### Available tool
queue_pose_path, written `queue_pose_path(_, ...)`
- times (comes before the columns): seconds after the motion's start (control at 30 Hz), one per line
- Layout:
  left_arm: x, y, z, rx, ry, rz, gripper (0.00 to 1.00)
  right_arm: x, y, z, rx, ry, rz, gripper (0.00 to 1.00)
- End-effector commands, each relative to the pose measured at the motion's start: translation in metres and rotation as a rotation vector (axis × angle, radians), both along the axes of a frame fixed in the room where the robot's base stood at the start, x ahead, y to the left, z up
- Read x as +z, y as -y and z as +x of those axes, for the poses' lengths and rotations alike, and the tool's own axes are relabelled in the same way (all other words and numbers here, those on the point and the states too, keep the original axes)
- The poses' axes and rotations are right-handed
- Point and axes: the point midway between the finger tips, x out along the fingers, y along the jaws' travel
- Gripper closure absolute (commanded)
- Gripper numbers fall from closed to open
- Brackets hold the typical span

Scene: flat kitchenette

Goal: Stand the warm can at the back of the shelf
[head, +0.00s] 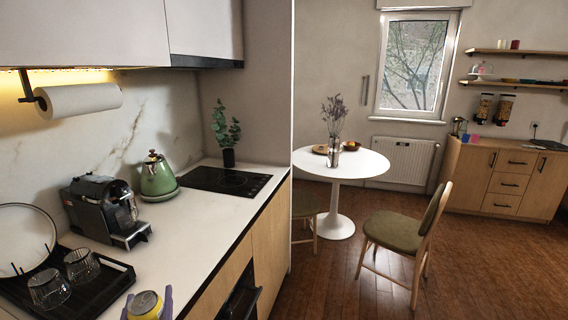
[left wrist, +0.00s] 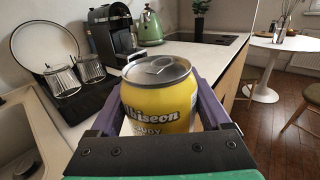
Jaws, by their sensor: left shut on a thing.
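A yellow can (head: 146,305) with a grey metal top is at the bottom edge of the head view. My left gripper (head: 148,304) is shut on it, with a purple finger on either side. In the left wrist view the can (left wrist: 160,95) stands upright between the fingers of my left gripper (left wrist: 160,108), its printed label facing the camera. The can is held over or near the counter's front edge; its base is hidden. My right gripper is not in view. No shelf that is clearly the task's one shows near the can; wall shelves (head: 516,52) hang far off at the right.
A black drying tray (head: 108,290) with two glasses stands left of the can, by a coffee machine (head: 106,210). A green kettle (head: 157,178) and black hob (head: 225,181) lie further along the counter. A round table (head: 340,165) and chair (head: 405,235) stand on the floor.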

Motion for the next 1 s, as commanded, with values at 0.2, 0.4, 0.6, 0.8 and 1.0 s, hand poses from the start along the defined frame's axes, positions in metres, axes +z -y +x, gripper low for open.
queue_pose_path(0.2, -0.087, 0.078, -0.058, -0.253, -0.013, 0.006, 1.0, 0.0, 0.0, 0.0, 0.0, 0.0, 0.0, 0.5)
queue_pose_path(0.4, -0.123, 0.115, -0.093, -0.373, 0.0, 0.002, 1.0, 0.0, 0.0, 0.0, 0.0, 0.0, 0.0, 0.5)
queue_pose_path(0.6, -0.125, 0.117, -0.096, -0.378, 0.006, 0.0, 1.0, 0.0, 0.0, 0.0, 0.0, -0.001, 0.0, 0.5)
queue_pose_path(0.8, -0.125, 0.116, -0.096, -0.375, 0.003, 0.0, 1.0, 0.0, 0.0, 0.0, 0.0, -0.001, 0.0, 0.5)
queue_pose_path(1.0, -0.125, 0.117, -0.095, -0.381, 0.001, 0.005, 1.0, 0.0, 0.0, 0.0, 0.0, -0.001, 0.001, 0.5)
